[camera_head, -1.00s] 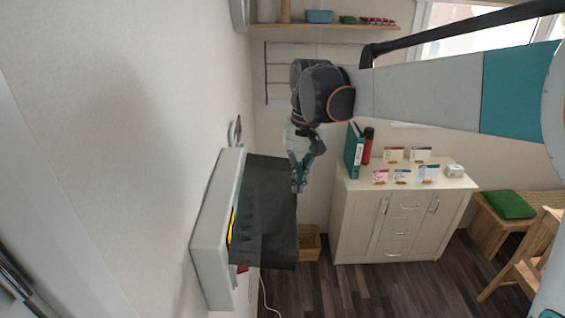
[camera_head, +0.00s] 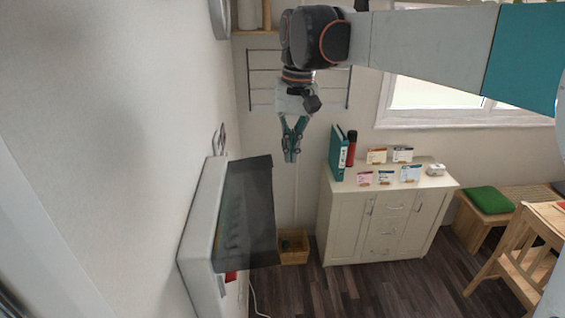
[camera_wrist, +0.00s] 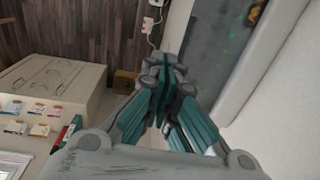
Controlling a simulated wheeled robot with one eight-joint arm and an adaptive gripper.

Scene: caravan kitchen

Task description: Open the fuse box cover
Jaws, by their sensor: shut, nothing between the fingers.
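The fuse box (camera_head: 199,240) is a white box on the left wall in the head view. Its dark see-through cover (camera_head: 248,215) stands swung out from the box, to the right, with a row of dim switches visible through it. In the wrist view the cover (camera_wrist: 222,45) shows at the upper right beside the white housing (camera_wrist: 268,55). My gripper (camera_head: 291,158) is shut and empty, to the right of the cover's upper edge and apart from it in the head view. The shut fingers also show in the wrist view (camera_wrist: 163,75).
A cream cabinet (camera_head: 375,220) with a teal binder (camera_head: 339,153), a red bottle and several cards stands to the right. A wooden crate (camera_head: 293,247) is on the floor beside it. A wall rack (camera_head: 258,80) and window are behind my arm.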

